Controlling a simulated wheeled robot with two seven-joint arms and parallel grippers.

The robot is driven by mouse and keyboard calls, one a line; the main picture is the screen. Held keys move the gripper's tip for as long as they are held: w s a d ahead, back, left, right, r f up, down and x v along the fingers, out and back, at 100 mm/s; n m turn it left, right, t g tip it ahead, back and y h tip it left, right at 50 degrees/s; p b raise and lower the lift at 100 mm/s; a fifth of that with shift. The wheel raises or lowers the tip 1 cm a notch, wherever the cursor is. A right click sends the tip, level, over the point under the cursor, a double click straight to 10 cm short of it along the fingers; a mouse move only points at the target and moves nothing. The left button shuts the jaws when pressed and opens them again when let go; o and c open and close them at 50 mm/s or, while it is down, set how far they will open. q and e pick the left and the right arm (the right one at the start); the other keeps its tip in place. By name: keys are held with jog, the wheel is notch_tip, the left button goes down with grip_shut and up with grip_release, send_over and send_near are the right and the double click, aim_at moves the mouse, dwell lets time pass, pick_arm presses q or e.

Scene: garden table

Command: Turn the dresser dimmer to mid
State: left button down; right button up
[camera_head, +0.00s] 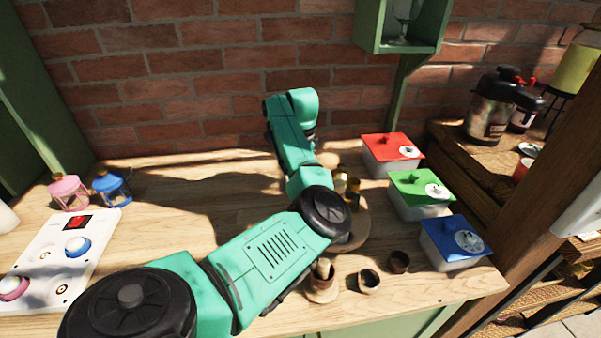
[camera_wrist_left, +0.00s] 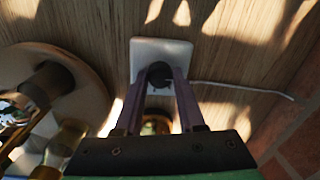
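The dimmer, a white plate (camera_wrist_left: 149,50) with a dark round knob (camera_wrist_left: 160,75), lies on the wood in the left wrist view, with a white cable running off to the right. My left gripper (camera_wrist_left: 161,77) has its two fingers on either side of the knob, closed up against it with no clear gap. In the head view my left arm hides the gripper and the dimmer. The knob's setting mark cannot be made out. My right gripper is in neither view.
A round wooden board (camera_wrist_left: 91,112) with small jars stands close to the dimmer. Lidded boxes, red (camera_head: 392,150), green (camera_head: 421,190) and blue (camera_head: 448,250), stand to the right. A white control panel (camera_head: 49,240) and pink (camera_head: 68,192) and blue (camera_head: 112,188) lanterns are left.

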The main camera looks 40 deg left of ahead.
pick_arm(q)
jog(key=shift+m, duration=0.3)
jog(key=m+b, duration=0.3)
jog(key=shift+f, duration=0.15)
jog(key=m+b, duration=0.3)
jog(key=m, duration=0.2)
jog(key=shift+t, duration=0.3)
jog(key=m+b, duration=0.2)
jog(key=m, duration=0.4)
jog(key=shift+a+h, duration=0.1)
jog(key=shift+h, duration=0.3)
jog(key=m, duration=0.1)
jog(key=m+b, duration=0.1)
jog(key=m, duration=0.3)
jog(key=shift+r+b, duration=0.25)
jog(key=shift+b, duration=0.05)
jog(key=shift+m, duration=0.3)
jog(key=c, duration=0.5)
grip_release()
